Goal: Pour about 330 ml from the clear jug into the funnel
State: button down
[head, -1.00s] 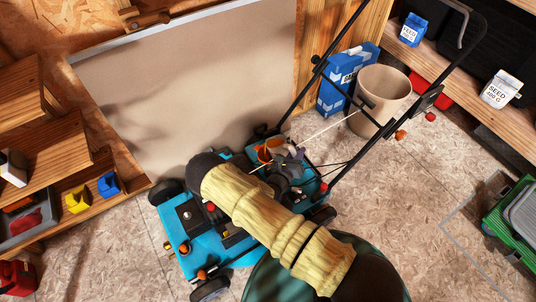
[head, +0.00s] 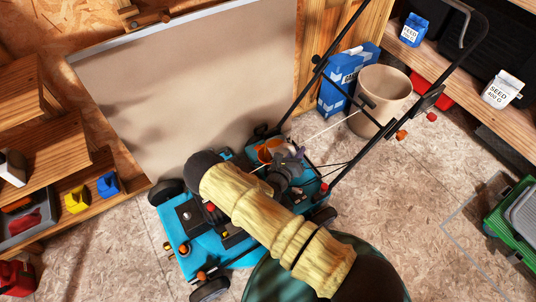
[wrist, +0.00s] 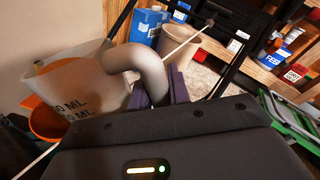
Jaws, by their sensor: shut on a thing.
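The clear jug (wrist: 85,80) is at the left of the wrist view, with ML markings on its wall and a thick grey curved handle (wrist: 147,66). My gripper (wrist: 160,92) has its purple fingers shut on that handle. An orange funnel (wrist: 45,122) shows at the left edge, beside and partly behind the jug. In the head view the orange funnel (head: 266,152) is at the rear of the blue mower (head: 190,240), and my gripper (head: 288,172) is close to its right. The jug is mostly hidden there.
The mower's black handlebar (head: 345,165) rises to the right of my gripper. A beige bucket (head: 383,90) and a blue box (head: 340,90) stand behind it.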

jog(key=shift+r, duration=0.1)
jog(key=shift+w+a+n, duration=0.1)
jog(key=shift+n, duration=0.2)
dwell(0.5)
jog(key=shift+r+b, duration=0.1)
jog(key=shift+b, duration=0.25)
jog(key=shift+w+a+n, duration=0.1)
jog(key=shift+n, duration=0.2)
dwell(0.4)
jog(key=shift+r+b, duration=0.1)
jog(key=shift+b, duration=0.2)
jog(key=shift+a+n+b, duration=0.1)
jog(key=shift+n+b, duration=0.3)
jog(key=shift+n, duration=0.1)
dwell(0.9)
